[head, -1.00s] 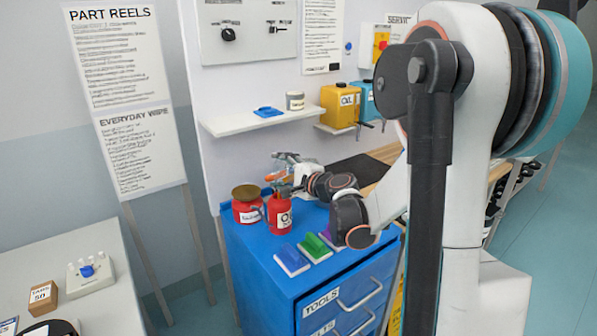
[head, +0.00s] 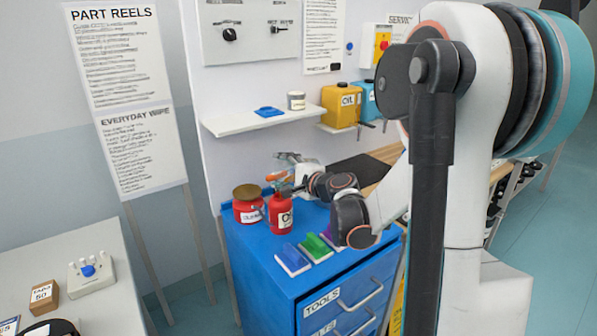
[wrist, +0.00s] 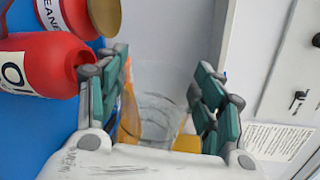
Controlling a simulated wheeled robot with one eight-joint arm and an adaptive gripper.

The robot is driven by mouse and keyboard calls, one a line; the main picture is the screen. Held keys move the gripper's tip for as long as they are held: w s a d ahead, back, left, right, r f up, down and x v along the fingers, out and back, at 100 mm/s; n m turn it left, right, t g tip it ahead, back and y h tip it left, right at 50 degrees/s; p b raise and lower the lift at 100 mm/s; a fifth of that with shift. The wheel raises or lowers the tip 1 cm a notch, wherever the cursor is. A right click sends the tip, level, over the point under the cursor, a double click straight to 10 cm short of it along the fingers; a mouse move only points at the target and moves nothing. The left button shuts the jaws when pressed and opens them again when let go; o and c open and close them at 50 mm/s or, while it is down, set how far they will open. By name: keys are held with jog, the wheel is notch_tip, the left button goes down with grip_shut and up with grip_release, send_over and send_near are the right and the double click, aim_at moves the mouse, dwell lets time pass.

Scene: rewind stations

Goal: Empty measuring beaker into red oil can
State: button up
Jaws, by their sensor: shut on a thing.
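The red oil can (head: 281,218) stands on the blue cabinet top in the head view. In the wrist view its red body (wrist: 40,65) lies at the left, its neck beside my left finger. My gripper (head: 285,172) is above and close to the can. In the wrist view my gripper (wrist: 163,105) is shut on the clear measuring beaker (wrist: 158,112), which has orange liquid (wrist: 130,112) along its left side. In the head view the orange (head: 276,177) shows just above the can. The beaker's exact tilt and whether liquid is flowing cannot be told.
A red jar with a gold lid (head: 248,205) stands close left of the can. Coloured brushes (head: 292,259) lie in front on the cabinet (head: 258,262). A shelf (head: 255,122) and a yellow oil canister (head: 341,105) are behind.

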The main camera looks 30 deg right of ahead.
jog(key=shift+a+f+n+b, duration=0.2)
jog(key=shift+f+n+b, duration=0.3)
jog(key=shift+n, duration=0.1)
jog(key=shift+a+n+h, duration=0.15)
jog(key=shift+n+h, duration=0.15)
dwell(2.6)
jog(key=shift+a+n, duration=0.1)
jog(key=shift+n, duration=0.2)
